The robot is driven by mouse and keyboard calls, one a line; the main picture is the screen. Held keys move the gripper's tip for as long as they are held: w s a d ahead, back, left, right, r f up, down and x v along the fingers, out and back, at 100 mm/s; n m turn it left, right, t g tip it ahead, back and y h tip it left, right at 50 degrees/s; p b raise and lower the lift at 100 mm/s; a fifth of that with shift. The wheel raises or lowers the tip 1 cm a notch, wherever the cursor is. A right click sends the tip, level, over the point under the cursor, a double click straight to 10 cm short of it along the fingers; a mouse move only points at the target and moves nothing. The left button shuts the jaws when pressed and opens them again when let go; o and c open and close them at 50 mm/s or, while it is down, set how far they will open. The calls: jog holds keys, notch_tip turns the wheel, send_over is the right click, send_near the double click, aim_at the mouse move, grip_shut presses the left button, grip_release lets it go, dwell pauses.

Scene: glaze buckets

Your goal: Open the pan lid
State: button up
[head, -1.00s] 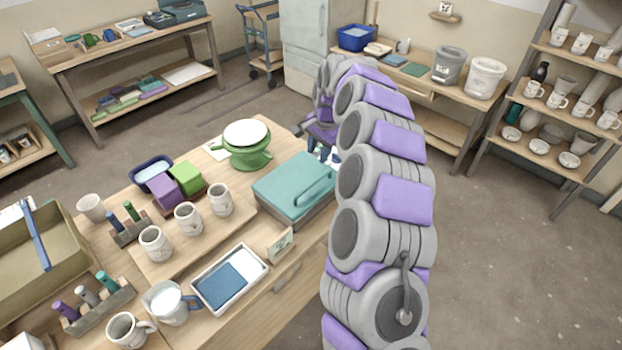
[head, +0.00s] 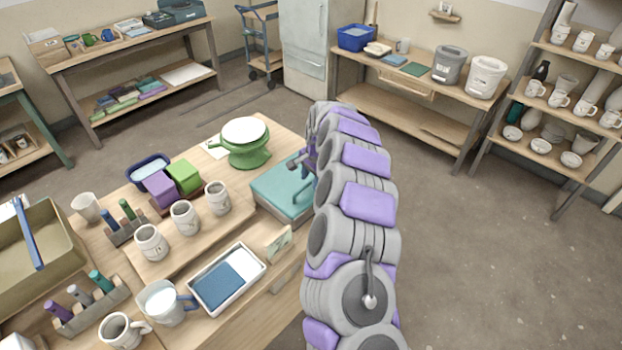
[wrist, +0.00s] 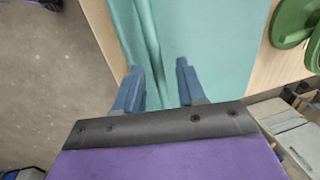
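The teal pan with its flat lid (head: 276,190) sits on the wooden table, and the lid looks closed. My arm hides its right part in the head view. The lid fills the middle of the wrist view (wrist: 205,35), with a long raised ridge, seemingly its handle (wrist: 146,30), running up the picture. My gripper (wrist: 158,78) is open, its two blue fingers apart over the lid with the ridge's near end between them. I cannot tell whether they touch it. In the head view my gripper (head: 298,160) is at the pan's far right side.
A green banding wheel (head: 246,155) with a white top stands behind the pan. Mugs (head: 217,197), a white tray (head: 228,278) and a small sign card (head: 279,243) are nearby. Open floor lies right of the table.

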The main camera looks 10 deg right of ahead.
jog(key=shift+d, duration=0.2)
jog(key=shift+c, duration=0.5)
jog(key=shift+a, duration=0.1)
grip_shut()
